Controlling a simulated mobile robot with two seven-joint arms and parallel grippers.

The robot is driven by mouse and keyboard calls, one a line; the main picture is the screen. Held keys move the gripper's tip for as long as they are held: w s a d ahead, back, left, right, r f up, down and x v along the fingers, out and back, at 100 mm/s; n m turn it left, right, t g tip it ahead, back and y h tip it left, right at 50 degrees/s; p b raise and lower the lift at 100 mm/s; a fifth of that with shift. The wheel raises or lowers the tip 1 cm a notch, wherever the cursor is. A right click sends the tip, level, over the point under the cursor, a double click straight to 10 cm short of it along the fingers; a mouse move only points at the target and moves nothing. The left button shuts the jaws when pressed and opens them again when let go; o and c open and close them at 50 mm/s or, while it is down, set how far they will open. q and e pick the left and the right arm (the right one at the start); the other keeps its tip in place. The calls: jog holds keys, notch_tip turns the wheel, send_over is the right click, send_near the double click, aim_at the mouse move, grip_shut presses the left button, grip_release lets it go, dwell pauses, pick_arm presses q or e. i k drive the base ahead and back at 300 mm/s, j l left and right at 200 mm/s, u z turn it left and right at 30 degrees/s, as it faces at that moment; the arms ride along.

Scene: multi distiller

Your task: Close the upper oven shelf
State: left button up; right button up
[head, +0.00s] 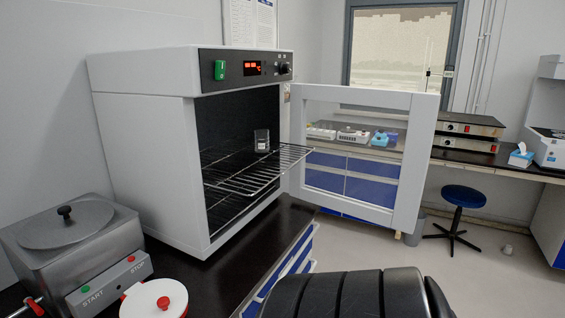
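The white oven (148,150) stands on the black bench at left, its glass-windowed door (416,165) swung wide open to the right. The upper oven shelf (262,172), a wire rack, is pulled partly out, its front end sticking past the opening. Neither of my grippers is in view.
A steel bath (75,235) with START and STOP buttons and a white-lidded vessel (153,298) are at front left. Black bench (218,270) shows before the oven. A dark ribbed part covers the bottom centre.

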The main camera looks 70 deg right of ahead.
aim_at(291, 165)
jog(key=z, duration=0.4)
jog(key=j+z, duration=0.15)
jog(key=z, duration=0.7)
jog(key=j+z, duration=0.15)
jog(key=z, duration=0.3)
